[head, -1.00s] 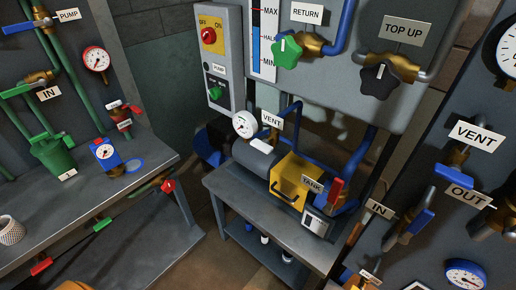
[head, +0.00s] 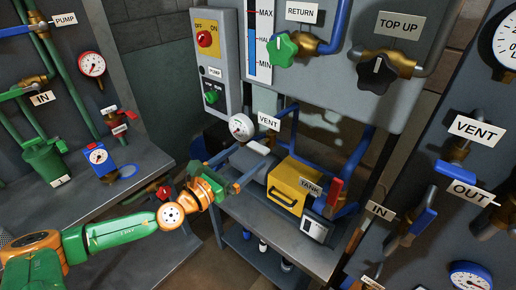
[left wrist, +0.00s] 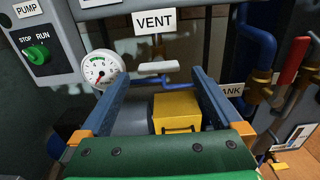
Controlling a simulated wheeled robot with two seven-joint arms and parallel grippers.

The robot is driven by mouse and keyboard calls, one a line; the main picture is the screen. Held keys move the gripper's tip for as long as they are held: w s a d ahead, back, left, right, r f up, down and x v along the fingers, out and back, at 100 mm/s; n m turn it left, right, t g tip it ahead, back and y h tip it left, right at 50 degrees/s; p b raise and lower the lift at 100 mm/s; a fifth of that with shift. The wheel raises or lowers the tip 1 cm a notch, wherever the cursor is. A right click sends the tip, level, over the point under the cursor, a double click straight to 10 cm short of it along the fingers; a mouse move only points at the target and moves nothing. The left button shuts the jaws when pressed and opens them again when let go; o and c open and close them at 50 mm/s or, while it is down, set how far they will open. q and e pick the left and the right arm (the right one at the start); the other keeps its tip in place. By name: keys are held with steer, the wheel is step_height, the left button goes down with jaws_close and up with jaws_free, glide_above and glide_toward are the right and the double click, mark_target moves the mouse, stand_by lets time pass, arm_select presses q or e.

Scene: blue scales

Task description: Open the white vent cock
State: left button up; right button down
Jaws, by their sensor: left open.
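The white vent cock (head: 258,147) is a small white handle on a brass fitting behind the middle bench, under a VENT label (head: 269,122). In the left wrist view the white handle (left wrist: 157,66) shows just beyond and between the fingertips, lying roughly crosswise. My left gripper (head: 252,157) is open and empty, its two blue fingers pointing at the handle from the front left. In the left wrist view the fingers (left wrist: 160,75) stand wide apart, one on each side, with no clear contact. My right gripper is not in view.
A round gauge (left wrist: 102,68) is close to the left finger. A yellow box (head: 298,187) stands on the bench below. Blue pipes and a red-handled TANK valve (head: 335,190) are to the right. Another VENT label (head: 477,129) is on the right panel, above a blue handle.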

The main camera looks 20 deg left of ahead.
mark_target(254, 150)
arm_select(q)
steer(key=p+x, duration=0.1)
steer(key=x, duration=0.4)
steer(key=shift+w+a+f, duration=0.1)
steer(key=shift+w, duration=0.3)
steer(key=shift+w+d, duration=0.2)
steer(key=shift+w, duration=0.05)
steer(key=shift+a, duration=0.1)
steer(key=c, duration=1.2)
